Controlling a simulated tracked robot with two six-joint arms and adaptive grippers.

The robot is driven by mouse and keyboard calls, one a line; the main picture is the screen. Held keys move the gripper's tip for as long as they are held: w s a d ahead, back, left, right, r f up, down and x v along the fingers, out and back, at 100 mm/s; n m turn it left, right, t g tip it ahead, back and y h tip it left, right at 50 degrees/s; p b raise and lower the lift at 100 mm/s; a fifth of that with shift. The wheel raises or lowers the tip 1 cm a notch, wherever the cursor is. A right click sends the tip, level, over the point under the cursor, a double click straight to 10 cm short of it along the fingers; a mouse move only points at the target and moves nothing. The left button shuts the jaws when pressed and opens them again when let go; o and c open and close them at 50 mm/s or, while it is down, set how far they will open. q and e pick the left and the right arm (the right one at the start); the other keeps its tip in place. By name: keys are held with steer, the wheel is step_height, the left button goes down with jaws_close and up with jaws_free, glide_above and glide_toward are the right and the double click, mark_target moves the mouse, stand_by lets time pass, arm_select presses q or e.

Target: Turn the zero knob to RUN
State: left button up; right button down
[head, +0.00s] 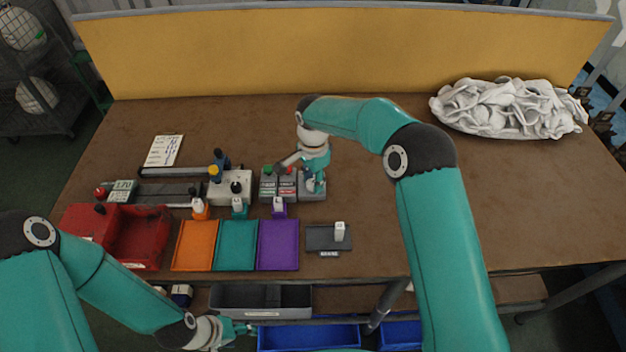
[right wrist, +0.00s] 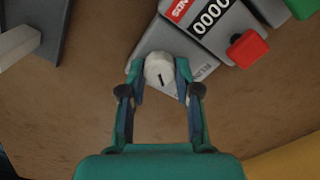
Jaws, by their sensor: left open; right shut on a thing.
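The zero knob (right wrist: 158,68) is a round white knob with a short black pointer mark, on a grey plate (right wrist: 205,64). My right gripper (right wrist: 160,82) is shut on the knob, one finger on each side. The pointer runs almost straight up and down in the right wrist view, on the half nearer my palm. The plate's lettering is partly covered and I cannot read a RUN mark. In the head view my right gripper (head: 316,184) comes down onto the grey unit and hides the knob. My left gripper (head: 240,330) is open and empty, low in front of the table.
Beside the knob stands a counter box (right wrist: 212,18) reading 0000 with a red button (right wrist: 247,47). Orange (head: 194,246), teal (head: 235,246) and purple trays (head: 278,246) lie in front. A white cloth pile (head: 505,108) lies back right. The table's right side is clear.

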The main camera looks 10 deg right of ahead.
steer(key=n+b, duration=0.1)
steer(key=n, duration=0.2)
steer(key=shift+w+a+n, duration=0.1)
steer(key=shift+w+n, duration=0.05)
steer(key=shift+n, duration=0.25)
steer(key=n+b, duration=0.1)
steer(key=n, duration=0.2)
steer(key=shift+n, duration=0.4)
steer(key=n, duration=0.4)
steer(key=shift+r, duration=0.1)
steer(key=n, duration=0.5)
steer(key=shift+a+n, duration=0.1)
steer(key=shift+n, duration=0.2)
steer(key=shift+w, duration=0.1)
steer(key=c, duration=0.8)
jaws_free()
